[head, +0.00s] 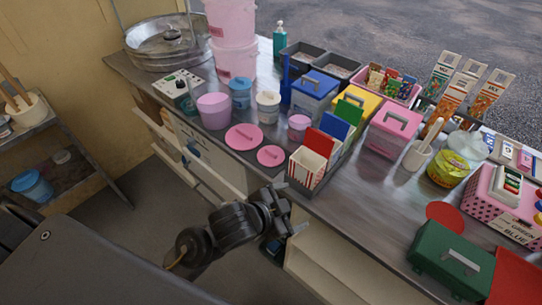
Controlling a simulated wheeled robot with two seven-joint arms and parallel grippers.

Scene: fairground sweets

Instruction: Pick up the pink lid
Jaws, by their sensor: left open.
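Two flat round pink lids lie on a dark mat at the counter's front edge: a larger pink lid (244,137) and a smaller pink lid (271,156) to its right and nearer. Each has a small handle mark on top. A pink tub (214,111) stands behind the larger lid, and a small pink tub (298,127) stands behind the smaller one. My left gripper (284,207) is open and empty, in front of the counter edge and below the lids in the picture, apart from both. My right gripper is out of view.
A red-and-white striped box (306,168) stands close right of the smaller lid, with coloured cards (336,128) behind it. A blue cup (240,93) and a white cup (268,105) stand behind the lids. A green box (450,258) sits at the right. Drawers stand open below the counter.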

